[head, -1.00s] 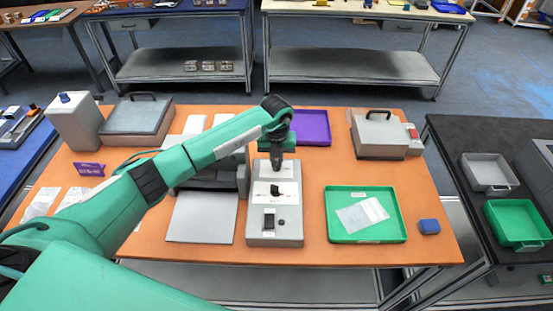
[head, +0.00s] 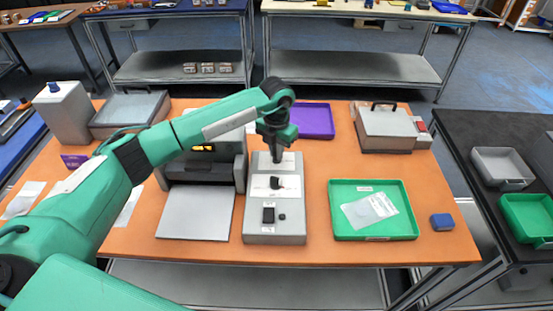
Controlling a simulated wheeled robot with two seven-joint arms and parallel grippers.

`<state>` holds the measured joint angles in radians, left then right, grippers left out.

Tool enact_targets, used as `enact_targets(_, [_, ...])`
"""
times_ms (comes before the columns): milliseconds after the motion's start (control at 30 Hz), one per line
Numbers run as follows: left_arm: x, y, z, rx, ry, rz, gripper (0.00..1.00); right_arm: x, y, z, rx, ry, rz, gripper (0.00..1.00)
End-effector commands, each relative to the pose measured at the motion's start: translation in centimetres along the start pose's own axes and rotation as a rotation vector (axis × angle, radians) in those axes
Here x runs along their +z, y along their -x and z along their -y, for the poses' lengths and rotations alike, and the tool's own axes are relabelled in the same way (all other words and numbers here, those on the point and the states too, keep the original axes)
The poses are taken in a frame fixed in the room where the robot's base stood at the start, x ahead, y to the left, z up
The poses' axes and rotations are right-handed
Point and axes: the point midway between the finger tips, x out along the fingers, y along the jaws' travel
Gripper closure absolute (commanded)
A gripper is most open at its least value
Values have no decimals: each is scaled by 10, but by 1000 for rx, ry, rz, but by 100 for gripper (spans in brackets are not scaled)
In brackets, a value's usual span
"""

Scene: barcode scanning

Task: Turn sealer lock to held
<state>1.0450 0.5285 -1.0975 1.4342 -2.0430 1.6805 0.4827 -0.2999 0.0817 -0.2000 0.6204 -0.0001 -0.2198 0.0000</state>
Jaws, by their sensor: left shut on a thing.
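A long grey box (head: 255,208) stands on the orange table, with a black knob (head: 277,182) on a white plate at its middle and a black switch (head: 268,215) near its front. My left gripper (head: 279,160) points down at the far end of this box, above a second pale plate (head: 292,164). It is shut on a small part there, which its fingers hide. The black knob stands just in front of the fingers. I cannot read the labels, so I cannot tell the lock's position. My right gripper is not in view.
A grey machine (head: 202,170) with a flat plate stands close left of the box. A green tray (head: 372,235) with a clear bag lies to the right, beside a blue block (head: 442,222). A purple tray (head: 313,121) lies behind. Bare table separates box and green tray.

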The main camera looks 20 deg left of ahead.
Motion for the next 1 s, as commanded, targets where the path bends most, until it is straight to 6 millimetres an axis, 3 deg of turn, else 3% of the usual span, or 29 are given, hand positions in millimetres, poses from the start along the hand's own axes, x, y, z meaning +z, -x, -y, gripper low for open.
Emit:
enact_targets(33, [1, -5, -1, 2, -44, 6, 100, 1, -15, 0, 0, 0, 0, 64])
enact_targets(600, [2, -4, -1, 3, -583, 7, 100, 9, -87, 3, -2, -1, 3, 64])
enact_targets(700, [1, -4, 0, 3, -673, 6, 100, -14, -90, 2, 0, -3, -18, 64])
enact_targets(1000, [1, -1, 0, 2, -886, 5, 100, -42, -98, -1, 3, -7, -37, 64])
